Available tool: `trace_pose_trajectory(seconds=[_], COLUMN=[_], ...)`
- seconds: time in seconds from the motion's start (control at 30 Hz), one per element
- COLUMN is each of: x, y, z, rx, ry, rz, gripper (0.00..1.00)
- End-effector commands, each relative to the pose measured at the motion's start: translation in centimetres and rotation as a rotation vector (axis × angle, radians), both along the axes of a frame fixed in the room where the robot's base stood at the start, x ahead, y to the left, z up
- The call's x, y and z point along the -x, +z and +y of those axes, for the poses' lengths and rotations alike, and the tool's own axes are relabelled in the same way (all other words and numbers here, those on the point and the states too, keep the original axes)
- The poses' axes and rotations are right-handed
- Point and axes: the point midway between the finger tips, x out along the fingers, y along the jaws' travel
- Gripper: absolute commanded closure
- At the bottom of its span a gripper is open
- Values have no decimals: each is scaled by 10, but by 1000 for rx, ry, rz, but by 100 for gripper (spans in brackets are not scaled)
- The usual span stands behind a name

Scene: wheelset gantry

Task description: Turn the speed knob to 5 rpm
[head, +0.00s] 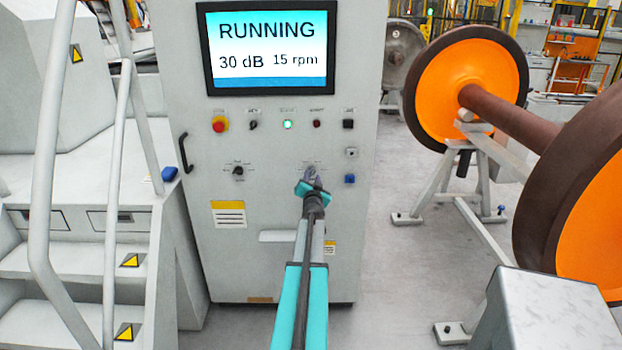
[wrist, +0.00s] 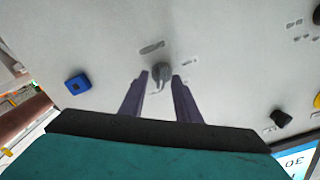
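The grey control cabinet (head: 345,230) carries a screen (head: 268,48) reading "RUNNING", "30 dB" and "15 rpm". My gripper (head: 313,182) is at the right-hand knob on the cabinet front, hiding most of it in the head view. In the wrist view, the grey knob (wrist: 161,75) sits between the tips of my two dark fingers (wrist: 160,78), one on each side. A narrow gap seems to show beside the knob, so the fingers look open around it. The knob's pointer and scale marks are too small to read.
Another black knob (head: 238,171) is to the left. Above are a red emergency button (head: 220,124) and a lit green button (head: 288,124). A blue part (head: 350,179) is just right of my gripper. Steps with a rail (head: 45,180) stand left; an orange wheelset (head: 500,105) stands right.

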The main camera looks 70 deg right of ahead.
Motion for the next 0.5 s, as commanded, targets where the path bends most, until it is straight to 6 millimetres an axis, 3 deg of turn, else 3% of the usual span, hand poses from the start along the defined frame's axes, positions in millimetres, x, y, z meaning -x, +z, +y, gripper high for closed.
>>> trace_pose_trajectory(seconds=[0.5], x=[-5], y=[0], z=[-11], rx=[0], ry=[0], rz=[1], gripper=[70])
